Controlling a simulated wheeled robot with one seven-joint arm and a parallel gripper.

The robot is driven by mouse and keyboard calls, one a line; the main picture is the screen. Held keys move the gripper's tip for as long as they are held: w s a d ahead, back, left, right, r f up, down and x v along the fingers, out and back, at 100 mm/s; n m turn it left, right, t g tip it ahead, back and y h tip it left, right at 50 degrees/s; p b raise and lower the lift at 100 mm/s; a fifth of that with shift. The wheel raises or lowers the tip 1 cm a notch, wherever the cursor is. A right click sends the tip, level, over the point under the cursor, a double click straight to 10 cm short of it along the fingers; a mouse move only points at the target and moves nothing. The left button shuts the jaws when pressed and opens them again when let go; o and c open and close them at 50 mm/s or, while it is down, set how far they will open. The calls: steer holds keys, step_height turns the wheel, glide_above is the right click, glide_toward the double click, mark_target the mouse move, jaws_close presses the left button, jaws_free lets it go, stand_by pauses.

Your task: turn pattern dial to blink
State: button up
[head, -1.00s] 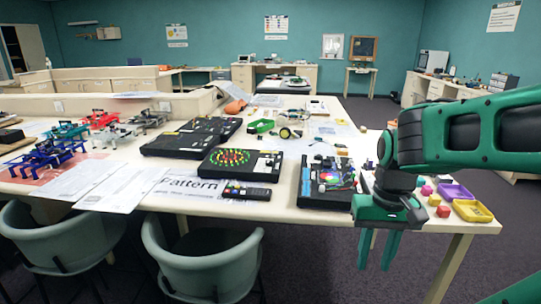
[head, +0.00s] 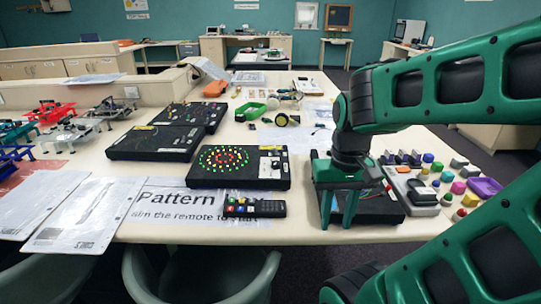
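A black board with rings of red, yellow and green lights (head: 224,158) lies on the table, left of my gripper. A small white panel (head: 270,166) on its right side carries a dark knob-like part. This may be the pattern dial, but its markings are too small to read. A paper sign reading "Pattern" (head: 170,203) and mentioning the remote lies in front of the board. My gripper (head: 338,212) points down, to the right of the light board and apart from it. Its two green fingers are spread with nothing seen between them.
A black remote (head: 254,208) lies on the sign. Another black board (head: 376,208) is partly hidden behind my gripper. Colored blocks and knobs (head: 440,180) crowd the right. More black boards (head: 155,142) lie behind left. Chairs (head: 200,275) stand at the front edge.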

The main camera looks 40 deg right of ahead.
steer(key=shift+o, duration=1.4)
steer(key=shift+w+r+n, duration=0.1)
steer(key=shift+r+n, duration=0.4)
steer(key=shift+r, duration=0.35)
steer(key=w+d+r+n, duration=0.2)
steer(key=w+r+n, duration=0.35)
steer(key=w, duration=0.45)
step_height(320, 180, up, 4)
steer(key=n, duration=1.2)
glide_above(276, 163)
steer(key=shift+m, duration=0.25)
step_height(276, 163, down, 10)
steer(key=shift+r, duration=0.1)
